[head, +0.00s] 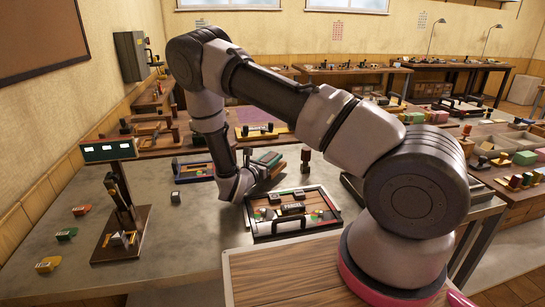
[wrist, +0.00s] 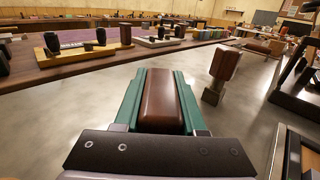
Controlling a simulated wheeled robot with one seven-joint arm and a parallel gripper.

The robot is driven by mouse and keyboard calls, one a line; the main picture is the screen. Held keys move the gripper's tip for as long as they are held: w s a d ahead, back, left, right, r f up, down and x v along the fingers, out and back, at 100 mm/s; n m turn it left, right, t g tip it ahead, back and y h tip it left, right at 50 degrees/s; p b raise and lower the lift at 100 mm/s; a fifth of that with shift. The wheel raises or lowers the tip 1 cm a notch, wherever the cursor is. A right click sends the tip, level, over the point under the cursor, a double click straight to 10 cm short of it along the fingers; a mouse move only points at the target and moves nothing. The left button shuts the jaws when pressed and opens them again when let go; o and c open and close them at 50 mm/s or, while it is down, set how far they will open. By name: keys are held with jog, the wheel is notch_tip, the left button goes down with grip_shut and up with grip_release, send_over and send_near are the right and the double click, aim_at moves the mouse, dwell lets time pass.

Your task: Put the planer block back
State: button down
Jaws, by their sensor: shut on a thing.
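My gripper (wrist: 160,78) has green fingers and is shut on a brown wooden block (wrist: 160,104), likely the planer block. The block lies lengthwise between the fingers, its long rounded top facing up in the wrist view. In the head view my gripper (head: 268,161) is low over the grey table, behind the black-edged tray (head: 255,236). The block is small and hard to make out there. The gap between block and tabletop cannot be judged.
A dark stand with a green panel (head: 107,150) is at left. A small grey block (head: 175,197) sits on clear table between.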

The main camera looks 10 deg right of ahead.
jog(key=shift+f, duration=0.15)
jog(key=shift+c, duration=2.4)
grip_release()
